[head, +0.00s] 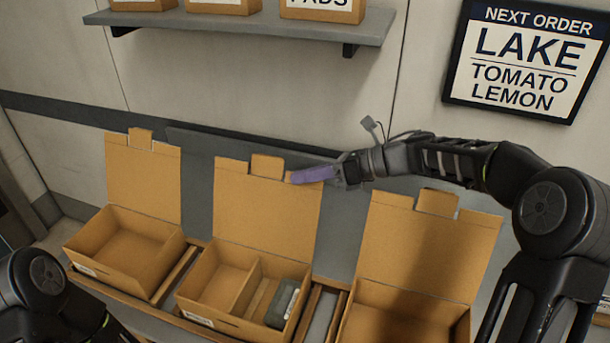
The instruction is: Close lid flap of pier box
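Three open cardboard boxes stand in a row with their lid flaps raised: a left box (128,285), a middle box (235,326) and a right box (385,325). Their front labels are too small or out of view, so I cannot tell which is pier. My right gripper (308,175) reaches in from the right, its purple fingers together with no gap visible. It is at the upper right corner of the middle lid flap (265,210); I cannot tell whether it touches. My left gripper is out of view; only my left arm shows at bottom left.
The middle box has a divider and holds a dark grey-green item (283,303). The left lid flap (143,180) and right lid flap (425,250) stand upright. A shelf (240,27) with boxes and an order sign (525,58) reading LAKE, TOMATO, LEMON are on the wall.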

